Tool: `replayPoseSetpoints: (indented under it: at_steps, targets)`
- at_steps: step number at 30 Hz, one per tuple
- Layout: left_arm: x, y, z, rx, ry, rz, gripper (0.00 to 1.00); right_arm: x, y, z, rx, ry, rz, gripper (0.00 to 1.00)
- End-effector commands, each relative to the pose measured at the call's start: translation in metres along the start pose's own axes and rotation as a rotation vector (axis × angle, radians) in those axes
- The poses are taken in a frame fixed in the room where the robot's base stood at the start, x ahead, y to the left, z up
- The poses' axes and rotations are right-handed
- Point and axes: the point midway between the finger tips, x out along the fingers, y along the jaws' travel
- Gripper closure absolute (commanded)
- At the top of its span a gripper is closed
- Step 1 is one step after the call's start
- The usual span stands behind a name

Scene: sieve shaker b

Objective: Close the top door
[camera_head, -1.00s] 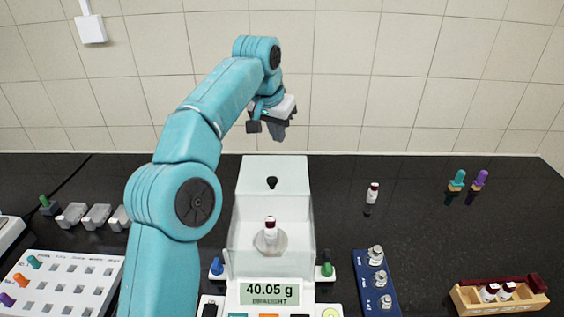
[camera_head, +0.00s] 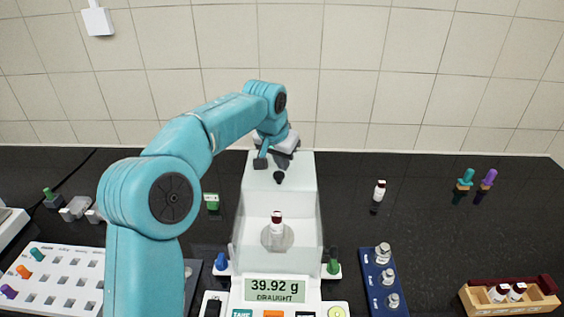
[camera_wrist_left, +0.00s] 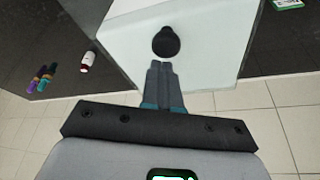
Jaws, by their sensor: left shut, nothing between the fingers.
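The balance (camera_head: 278,290) stands at the middle front with a clear draught chamber, and its display reads 39.92 g and DRAUGHT. Its pale top door (camera_head: 300,172) lies at the rear of the chamber top, with a black knob (camera_head: 279,178) on it. The front part of the top looks uncovered. A vial with a dark red cap (camera_head: 277,222) stands on the pan inside. My left gripper (camera_head: 279,167) is at the rear of the door, just behind the knob. In the left wrist view its shut, empty fingers (camera_wrist_left: 161,66) point at the knob (camera_wrist_left: 166,42); contact is unclear. My right gripper is out of view.
Another vial (camera_head: 380,190) and two coloured-top items (camera_head: 476,182) stand to the right. A blue weight tray (camera_head: 379,280) and a wooden rack (camera_head: 510,296) are at the front right. A white holed rack (camera_head: 60,277) is at the left. The tiled wall rises behind the bench.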

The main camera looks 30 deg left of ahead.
Motion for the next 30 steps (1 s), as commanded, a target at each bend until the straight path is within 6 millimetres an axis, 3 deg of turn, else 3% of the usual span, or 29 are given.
replayPoseSetpoints:
  at_steps: [11,16,23,30]
  targets:
    - [0.001,0.0,0.002,0.0,-0.001,0.0,1.0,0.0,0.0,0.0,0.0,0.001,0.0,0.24]
    - [0.001,0.004,0.011,0.001,0.0,0.001,1.0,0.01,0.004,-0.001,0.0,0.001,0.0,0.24]
    - [-0.009,0.025,0.052,0.003,0.002,0.001,1.0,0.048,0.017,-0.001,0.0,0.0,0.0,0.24]
    - [-0.031,0.053,0.102,0.003,0.002,0.001,1.0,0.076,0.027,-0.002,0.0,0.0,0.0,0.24]
